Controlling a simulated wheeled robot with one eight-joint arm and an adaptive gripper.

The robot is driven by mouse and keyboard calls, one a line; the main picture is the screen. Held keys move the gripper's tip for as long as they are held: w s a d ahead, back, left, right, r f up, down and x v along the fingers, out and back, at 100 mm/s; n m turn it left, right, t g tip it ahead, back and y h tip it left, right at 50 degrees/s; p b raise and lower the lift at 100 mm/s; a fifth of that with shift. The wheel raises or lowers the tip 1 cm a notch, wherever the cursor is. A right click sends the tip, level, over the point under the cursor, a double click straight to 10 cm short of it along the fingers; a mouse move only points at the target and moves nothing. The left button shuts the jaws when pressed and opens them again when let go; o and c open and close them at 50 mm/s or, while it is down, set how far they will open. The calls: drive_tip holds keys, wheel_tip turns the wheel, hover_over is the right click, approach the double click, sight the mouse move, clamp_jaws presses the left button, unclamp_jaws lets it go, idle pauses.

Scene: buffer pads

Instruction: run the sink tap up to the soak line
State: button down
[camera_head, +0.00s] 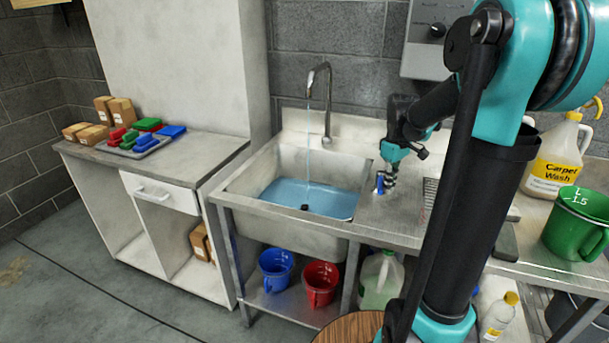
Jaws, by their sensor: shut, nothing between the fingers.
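The steel sink (257,172) stands against the grey block wall. Its curved tap (322,67) rises at the back. A thin stream of water (308,150) falls from the spout into the basin. Blue water (325,203) covers the basin floor, with a dark drain spot showing in it. I cannot make out a soak line on the basin walls. My gripper (388,182) is at the sink's right-hand ledge, pointing down, shut and empty. A small blue upright piece (380,184) is right beside its fingertips; I cannot tell whether they touch.
Blue (276,269) and red (320,281) buckets stand on the shelf below the sink. A Carpet Wash jug (556,160) and a green measuring jug (576,222) stand on the right counter. Red, green and blue pads (146,139) and cardboard boxes sit on the left counter.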

drive_tip(key=shift+s+a, duration=0.1)
drive_tip(key=shift+a, duration=0.3)
wheel_tip(320, 180, up, 7)
idle(0.5)
idle(0.7)
